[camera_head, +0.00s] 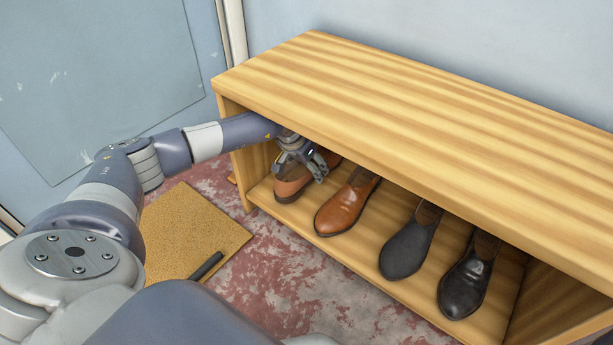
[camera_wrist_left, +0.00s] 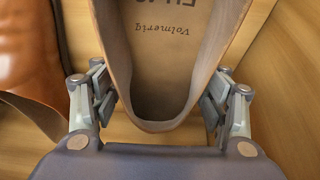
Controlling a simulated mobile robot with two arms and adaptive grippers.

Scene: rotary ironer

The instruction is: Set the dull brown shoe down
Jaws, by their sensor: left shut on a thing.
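The dull brown shoe (camera_head: 291,188) is at the left end of the bench's lower shelf (camera_head: 300,212), partly hidden by my left gripper (camera_head: 303,166). My left gripper is shut on its heel end. In the left wrist view, the open top of the dull brown shoe (camera_wrist_left: 165,75) shows lettering on its insole, with one finger on each side of the heel. The shoe is upright and at or very near the shelf board; I cannot tell whether its sole touches. My right gripper is not in view.
A shinier brown shoe (camera_head: 343,206) stands just right of the held one. A dark grey shoe (camera_head: 407,248) and a black shoe (camera_head: 466,285) stand further right. The wooden bench top (camera_head: 420,120) overhangs my left gripper. A tan mat (camera_head: 185,228) lies on the floor.

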